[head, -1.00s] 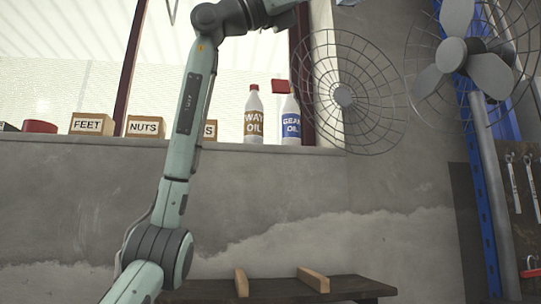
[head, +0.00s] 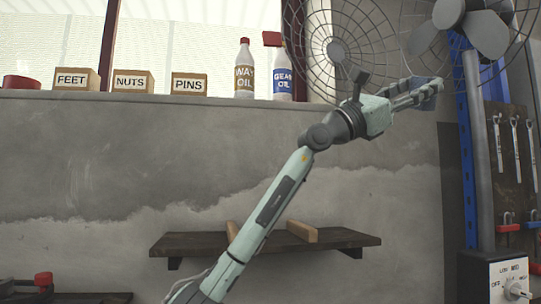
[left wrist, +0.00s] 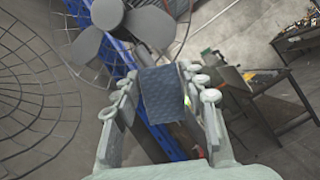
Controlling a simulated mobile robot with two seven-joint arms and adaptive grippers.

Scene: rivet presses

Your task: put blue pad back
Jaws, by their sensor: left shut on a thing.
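My left gripper (head: 420,92) is raised at the right in the head view, in front of the wall and below the fan. It is shut on the blue pad (left wrist: 162,95), a quilted dark blue sheet. In the left wrist view the pad hangs between the two fingers. In the head view only a small grey-blue part of it (head: 428,82) shows around the fingers. My right gripper is not in view.
A dark wall shelf (head: 345,241) with two wooden blocks (head: 302,231) is below my arm. A window ledge holds labelled boxes (head: 133,82) and oil bottles (head: 244,70). A caged fan (head: 465,28) on a pole stands close to the gripper. Tools hang at right.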

